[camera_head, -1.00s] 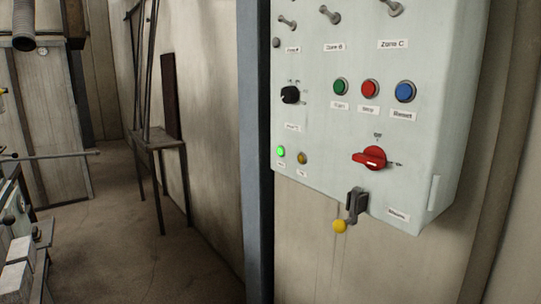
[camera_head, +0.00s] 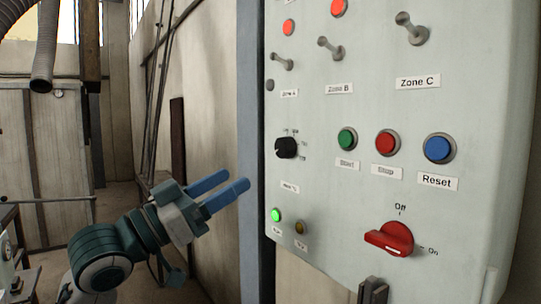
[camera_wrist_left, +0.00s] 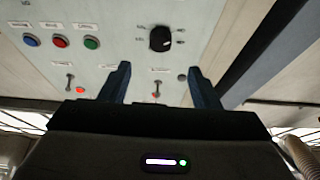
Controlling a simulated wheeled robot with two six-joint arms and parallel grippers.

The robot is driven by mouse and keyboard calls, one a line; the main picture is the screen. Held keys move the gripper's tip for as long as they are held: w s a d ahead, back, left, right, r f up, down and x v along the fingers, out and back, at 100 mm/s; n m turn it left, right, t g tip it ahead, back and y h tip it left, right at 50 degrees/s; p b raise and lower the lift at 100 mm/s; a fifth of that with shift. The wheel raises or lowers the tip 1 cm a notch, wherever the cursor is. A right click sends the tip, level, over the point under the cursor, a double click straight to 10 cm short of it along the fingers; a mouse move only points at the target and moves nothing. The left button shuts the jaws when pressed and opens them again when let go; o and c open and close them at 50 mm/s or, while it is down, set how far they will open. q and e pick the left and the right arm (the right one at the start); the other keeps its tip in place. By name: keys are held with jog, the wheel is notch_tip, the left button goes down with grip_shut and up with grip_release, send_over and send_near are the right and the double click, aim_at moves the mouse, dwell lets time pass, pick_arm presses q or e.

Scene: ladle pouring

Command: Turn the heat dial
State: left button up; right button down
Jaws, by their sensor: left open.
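The black heat dial (camera_head: 286,148) is on the left side of the pale control panel (camera_head: 340,190), above a label and a lit green lamp. Small marks surround it. It also shows in the left wrist view (camera_wrist_left: 160,39), beyond my fingers. My left gripper (camera_head: 230,186) is open and empty, to the left of the panel and lower than the dial in the head view. Its blue fingers point toward the panel, apart from the dial. In the left wrist view my left gripper (camera_wrist_left: 160,86) has its fingers spread. My right gripper is in neither view.
Green (camera_head: 347,139), red (camera_head: 387,142) and blue (camera_head: 439,148) buttons lie right of the dial. Toggle switches (camera_head: 330,48) are above. A red rotary switch (camera_head: 391,239) is at lower right. A blue-grey post (camera_head: 250,130) stands at the panel's left.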

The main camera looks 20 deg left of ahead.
aim_at(280, 151)
pick_arm(q)
jog(key=p+x, duration=0.4)
jog(key=x, duration=0.5)
jog(key=shift+p+x, duration=0.45)
jog(key=shift+x, duration=0.35)
jog(key=shift+f, duration=0.1)
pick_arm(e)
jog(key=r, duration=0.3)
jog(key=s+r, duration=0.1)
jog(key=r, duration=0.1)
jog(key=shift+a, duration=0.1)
pick_arm(q)
jog(key=shift+c, duration=0.5)
